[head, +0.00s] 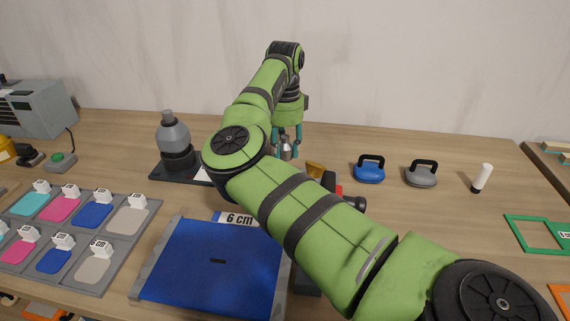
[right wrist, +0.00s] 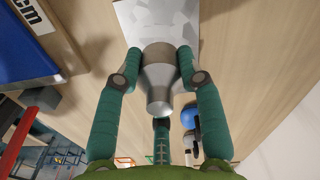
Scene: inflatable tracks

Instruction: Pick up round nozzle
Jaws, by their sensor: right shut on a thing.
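The round nozzle (right wrist: 159,82), a silvery metal piece with a wide collar and a narrower tapered end, sits between the teal fingers of my right gripper (right wrist: 158,62) in the right wrist view. The fingers press on its sides and are shut on it. In the head view the nozzle (head: 286,153) shows small and grey below the fingers of my right gripper (head: 288,135), partly hidden by them. I cannot tell whether it is clear of the surface under it. My left gripper is not in view.
A grey bottle-shaped device (head: 174,140) stands on a dark base to the left. A blue pad (head: 212,262) marked 6 cm lies in front. Blue (head: 369,171) and grey (head: 420,174) handled blocks and a white-topped cylinder (head: 482,178) stand right. My right arm hides the middle.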

